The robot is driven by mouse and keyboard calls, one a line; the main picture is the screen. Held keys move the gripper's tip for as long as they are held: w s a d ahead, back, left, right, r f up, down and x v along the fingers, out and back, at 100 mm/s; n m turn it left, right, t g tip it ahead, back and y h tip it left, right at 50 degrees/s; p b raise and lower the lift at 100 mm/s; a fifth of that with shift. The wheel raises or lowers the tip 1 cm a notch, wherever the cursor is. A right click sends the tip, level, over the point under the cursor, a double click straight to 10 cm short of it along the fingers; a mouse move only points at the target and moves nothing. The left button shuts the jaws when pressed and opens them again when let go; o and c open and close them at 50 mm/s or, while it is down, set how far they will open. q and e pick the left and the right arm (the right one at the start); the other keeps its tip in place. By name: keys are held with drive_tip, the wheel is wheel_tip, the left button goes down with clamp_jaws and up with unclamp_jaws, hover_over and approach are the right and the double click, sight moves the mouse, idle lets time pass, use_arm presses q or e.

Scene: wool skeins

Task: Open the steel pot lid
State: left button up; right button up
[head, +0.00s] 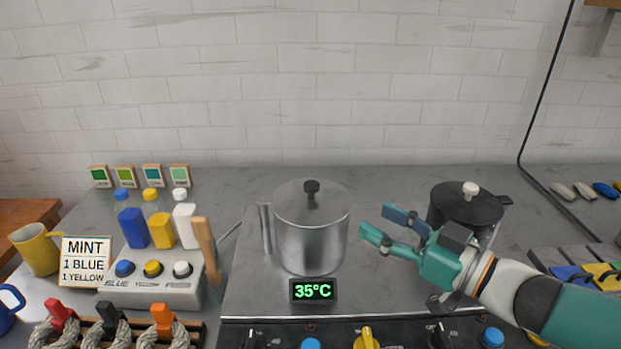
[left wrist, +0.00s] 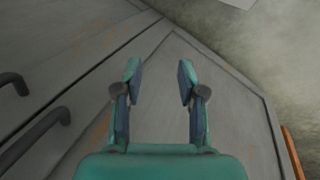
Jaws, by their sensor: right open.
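The steel pot (head: 312,240) stands on the stove top in the middle of the head view. Its lid (head: 305,200) is on, with a dark knob (head: 311,188) on top. My right gripper (head: 374,222) is open and empty, to the right of the pot, lower than the knob and apart from the pot. My left gripper (left wrist: 156,72) shows only in the left wrist view. It is open with nothing between its fingers, in front of grey cabinet panels.
A black pot (head: 466,206) with a pale knob stands behind my right gripper. A temperature display (head: 313,290) reads 35°C before the steel pot. Dye bottles (head: 160,230), a MINT card (head: 87,259) and a yellow jug (head: 36,249) stand left. The counter behind the steel pot is clear.

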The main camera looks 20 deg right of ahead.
sight(317, 188)
drive_tip(key=b+x, duration=0.1)
drive_tip(key=x, duration=1.4)
drive_tip(key=shift+w, duration=0.3)
clamp_jaws()
